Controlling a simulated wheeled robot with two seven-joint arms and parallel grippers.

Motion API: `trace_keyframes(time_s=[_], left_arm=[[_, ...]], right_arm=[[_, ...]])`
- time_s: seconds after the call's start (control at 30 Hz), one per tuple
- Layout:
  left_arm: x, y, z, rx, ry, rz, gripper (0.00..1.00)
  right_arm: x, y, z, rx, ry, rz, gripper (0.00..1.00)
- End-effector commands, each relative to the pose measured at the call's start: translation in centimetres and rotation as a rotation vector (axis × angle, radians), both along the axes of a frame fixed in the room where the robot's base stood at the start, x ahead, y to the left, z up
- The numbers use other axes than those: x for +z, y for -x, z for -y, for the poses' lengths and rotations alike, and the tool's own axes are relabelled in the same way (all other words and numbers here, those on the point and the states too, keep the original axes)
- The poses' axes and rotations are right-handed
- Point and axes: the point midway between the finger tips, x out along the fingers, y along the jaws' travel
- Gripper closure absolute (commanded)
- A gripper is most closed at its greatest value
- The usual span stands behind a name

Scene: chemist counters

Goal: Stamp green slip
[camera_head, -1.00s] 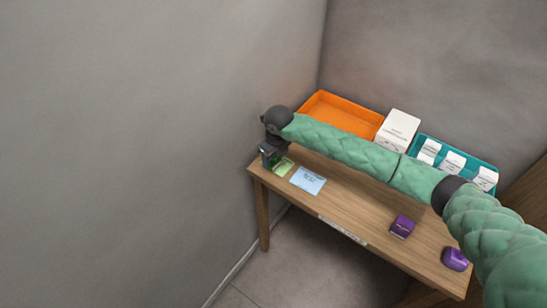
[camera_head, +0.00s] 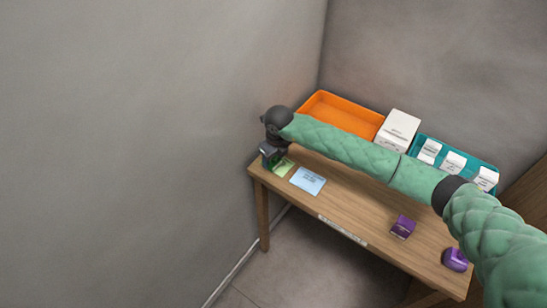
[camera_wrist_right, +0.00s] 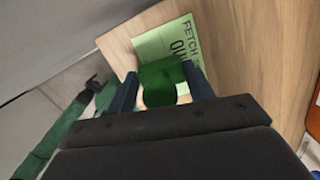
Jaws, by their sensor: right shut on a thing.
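The green slip (camera_head: 284,167) lies flat at the left end of the wooden table, partly hidden by my right gripper. It also shows in the right wrist view (camera_wrist_right: 158,45), with dark print that starts with "FETCH". I cannot tell whether the stamp's underside touches the slip.
A blue slip (camera_head: 308,180) lies beside the green one on the table (camera_head: 350,205). Two purple objects (camera_head: 402,227) (camera_head: 455,259) stand at the right. An orange tray (camera_head: 318,106), a white box (camera_head: 398,131) and a teal tray (camera_head: 478,160) with white boxes line the back. A wall is close at left.

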Motion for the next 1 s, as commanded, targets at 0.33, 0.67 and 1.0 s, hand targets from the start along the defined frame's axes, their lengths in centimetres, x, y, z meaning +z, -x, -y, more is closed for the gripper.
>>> trace_keyframes(time_s=[0.33, 0.67, 1.0], left_arm=[[0.4, 0.0, 0.0, 0.0, 0.0, 0.0, 0.32], [0.8, 0.0, 0.0, 0.0, 0.0, 0.0, 0.32], [1.2, 0.0, 0.0, 0.0, 0.0, 0.0, 0.32]], right_arm=[[2.0, 0.0, 0.0, 0.001, 0.001, 0.001, 0.62], [4.1, 0.0, 0.0, 0.001, -0.001, 0.001, 0.62], [6.3, 0.0, 0.0, 0.0, 0.0, 0.001, 0.62]])
